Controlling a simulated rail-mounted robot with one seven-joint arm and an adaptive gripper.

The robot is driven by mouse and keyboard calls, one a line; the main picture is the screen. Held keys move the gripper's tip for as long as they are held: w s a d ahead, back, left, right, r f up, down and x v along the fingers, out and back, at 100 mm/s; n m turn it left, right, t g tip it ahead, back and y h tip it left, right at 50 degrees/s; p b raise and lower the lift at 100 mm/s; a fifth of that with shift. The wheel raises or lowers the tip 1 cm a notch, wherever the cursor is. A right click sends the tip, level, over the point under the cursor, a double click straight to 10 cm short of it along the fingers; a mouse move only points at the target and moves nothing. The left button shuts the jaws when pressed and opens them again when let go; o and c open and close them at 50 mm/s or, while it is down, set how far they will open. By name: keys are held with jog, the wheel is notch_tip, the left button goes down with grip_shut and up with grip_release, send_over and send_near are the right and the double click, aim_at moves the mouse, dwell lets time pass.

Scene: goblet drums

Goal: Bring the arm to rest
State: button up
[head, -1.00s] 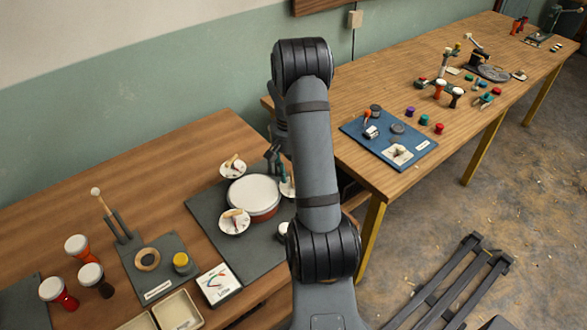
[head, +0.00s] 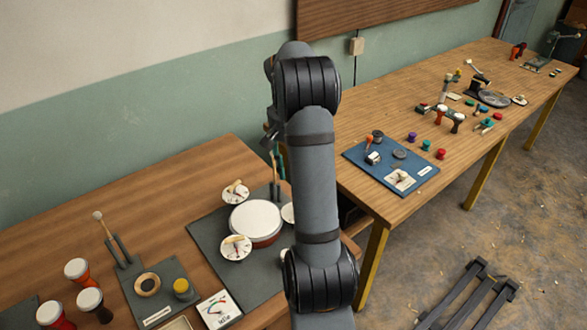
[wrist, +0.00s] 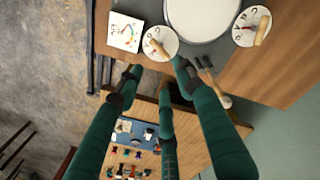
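My arm rises up the middle of the head view, bent over at the top joint. My gripper (head: 268,145) is mostly hidden behind the arm there, with only a bit of green showing. In the wrist view my gripper (wrist: 158,75) has green fingers standing apart, with nothing seen held between them. A large white-topped drum (head: 256,222) sits on the dark mat (head: 208,235) below the gripper; it also shows at the top of the wrist view (wrist: 200,12). Round dials (head: 236,247) with wooden pointers surround it. A card (head: 218,308) with a gauge reads "idle".
Several small goblet drums (head: 89,301) stand on the near table's left. A ring (head: 147,285) and a yellow-topped piece (head: 182,288) lie on a grey board. A beater (head: 101,222) stands upright. The right-hand bench holds a blue board (head: 365,172) and small parts. A dark floor frame (head: 465,295) lies lower right.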

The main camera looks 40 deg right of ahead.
jog(key=shift+f, duration=0.15)
jog(key=f, duration=1.1)
jog(key=shift+s+d+f, duration=0.2)
jog(key=shift+d+f, duration=0.1)
jog(key=shift+f, duration=0.05)
